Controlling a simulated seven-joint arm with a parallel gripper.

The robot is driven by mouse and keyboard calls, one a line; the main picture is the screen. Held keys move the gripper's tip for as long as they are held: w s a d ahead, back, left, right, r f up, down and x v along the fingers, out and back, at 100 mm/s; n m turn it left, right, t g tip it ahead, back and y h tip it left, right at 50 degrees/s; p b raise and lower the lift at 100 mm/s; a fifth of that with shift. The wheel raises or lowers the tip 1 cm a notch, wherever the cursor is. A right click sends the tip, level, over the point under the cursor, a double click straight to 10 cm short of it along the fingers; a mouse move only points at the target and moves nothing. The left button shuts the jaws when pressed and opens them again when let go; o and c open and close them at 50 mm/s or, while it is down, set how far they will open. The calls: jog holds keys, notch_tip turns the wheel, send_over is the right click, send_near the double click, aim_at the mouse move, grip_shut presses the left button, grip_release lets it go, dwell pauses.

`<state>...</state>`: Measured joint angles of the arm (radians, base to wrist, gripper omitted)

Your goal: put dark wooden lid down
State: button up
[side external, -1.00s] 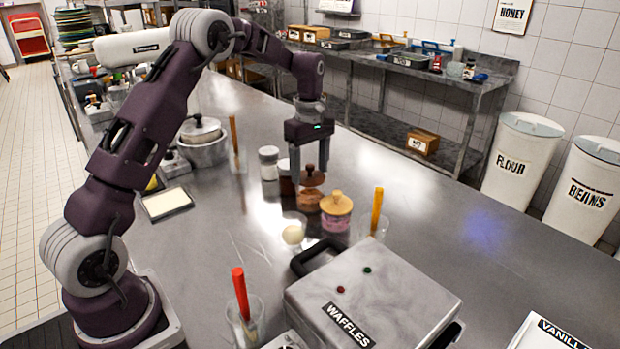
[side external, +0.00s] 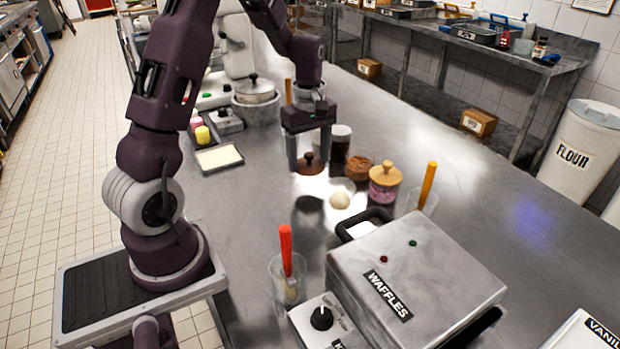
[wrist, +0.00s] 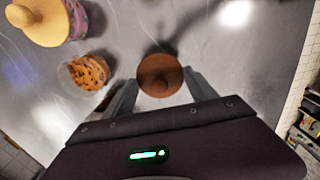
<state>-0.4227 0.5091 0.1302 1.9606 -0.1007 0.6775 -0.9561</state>
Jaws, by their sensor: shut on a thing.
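My gripper (side external: 309,163) is shut on the knob of the dark wooden lid (side external: 311,166). The lid is round and flat and hangs above the bare steel counter, with a dark shadow below it. It also shows between the fingers in the wrist view (wrist: 160,76). The open glass jar with brown contents (side external: 359,168) stands just right of the lid. In the wrist view this jar (wrist: 86,73) is to the left of the gripper, with its top uncovered.
A pink jar with a light wooden lid (side external: 385,184), a dark jar (side external: 341,142) and a glass bowl with a pale ball (side external: 340,200) stand near. The waffle maker (side external: 420,275) is in front. Bare counter (side external: 255,205) lies left of the lid.

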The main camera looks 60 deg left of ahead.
aim_at(309, 167)
notch_tip(309, 167, down, 6)
jog(key=shift+r, duration=0.25)
jog(key=o, duration=1.3)
jog(key=shift+f, duration=0.15)
